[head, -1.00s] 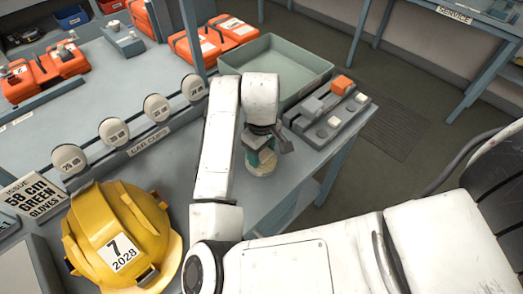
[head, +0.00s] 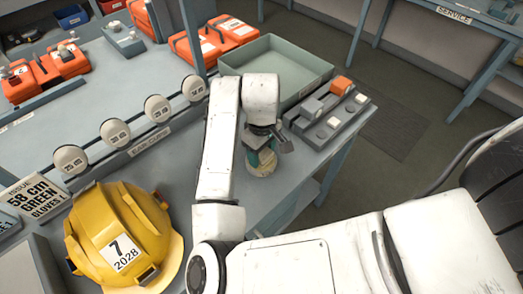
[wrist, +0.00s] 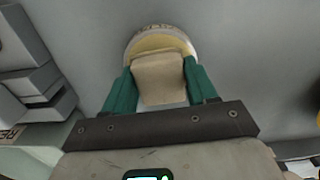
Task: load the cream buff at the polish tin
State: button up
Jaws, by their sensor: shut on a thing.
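The polish tin (head: 261,170) is a round, pale tin on the bench near its right edge. In the wrist view the tin (wrist: 142,40) shows a light lettered rim and a yellowish inside. My gripper (wrist: 160,85) has teal fingers, shut on the cream buff (wrist: 158,72), a pale block between them. The buff is over the tin's opening and overlaps it in this view; I cannot tell whether it touches the polish. In the head view my gripper (head: 262,155) points down directly at the tin and hides the buff.
A grey-green tray (head: 290,62) and a grey block rack (head: 328,112) with an orange block (head: 341,85) stand behind the tin. A yellow helmet (head: 110,225) is at the front left. Round ear cups (head: 158,108) line a rail. Orange cases (head: 215,38) are farther back.

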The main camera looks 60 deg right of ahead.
jog(key=shift+r+p, duration=3.05)
jog(key=shift+r, duration=0.3)
